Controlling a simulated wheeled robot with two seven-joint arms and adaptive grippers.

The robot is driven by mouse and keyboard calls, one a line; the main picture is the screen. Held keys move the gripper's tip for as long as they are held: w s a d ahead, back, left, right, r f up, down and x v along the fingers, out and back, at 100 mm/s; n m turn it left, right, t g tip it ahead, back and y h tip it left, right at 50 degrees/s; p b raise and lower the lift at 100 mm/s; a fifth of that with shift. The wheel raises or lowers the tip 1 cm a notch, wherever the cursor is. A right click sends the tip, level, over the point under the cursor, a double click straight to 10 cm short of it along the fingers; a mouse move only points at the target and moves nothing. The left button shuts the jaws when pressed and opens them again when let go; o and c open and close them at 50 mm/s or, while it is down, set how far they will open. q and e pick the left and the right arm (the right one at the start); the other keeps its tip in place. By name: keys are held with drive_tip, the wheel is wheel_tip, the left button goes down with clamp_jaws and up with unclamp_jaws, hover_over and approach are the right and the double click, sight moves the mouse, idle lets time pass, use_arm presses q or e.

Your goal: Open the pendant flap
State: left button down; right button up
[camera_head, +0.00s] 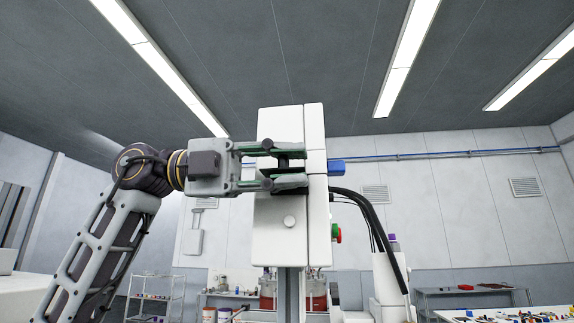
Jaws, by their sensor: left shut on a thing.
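The pendant (316,215) is a tall white box on a grey post in the middle of the head view. Its flap (280,232) is the flat white front face with a round knob low on it, and it looks flush with the box. My left gripper (291,165) reaches in from the left across the upper middle of the flap. Its two fingers lie one above the other, shut on a dark handle (290,161) that they partly hide. My right gripper is not in view.
A blue connector (337,167), black cables (373,225) and a red and green button (336,233) stick out on the pendant's right side. Red-filled jars (317,292) stand behind the post. A table with small parts (500,315) is at lower right. A shelf rack (155,291) stands at lower left.

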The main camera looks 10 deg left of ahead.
use_arm(q)
drive_tip(key=c, duration=1.4)
unclamp_jaws()
drive_tip(key=shift+a+r, duration=0.1)
drive_tip(key=shift+r, duration=0.25)
drive_tip(key=shift+c, duration=0.2)
drive_tip(key=shift+o, duration=0.4)
drive_tip(key=shift+w+f, duration=0.1)
drive_tip(key=shift+f, duration=0.1)
drive_tip(key=a, duration=1.2)
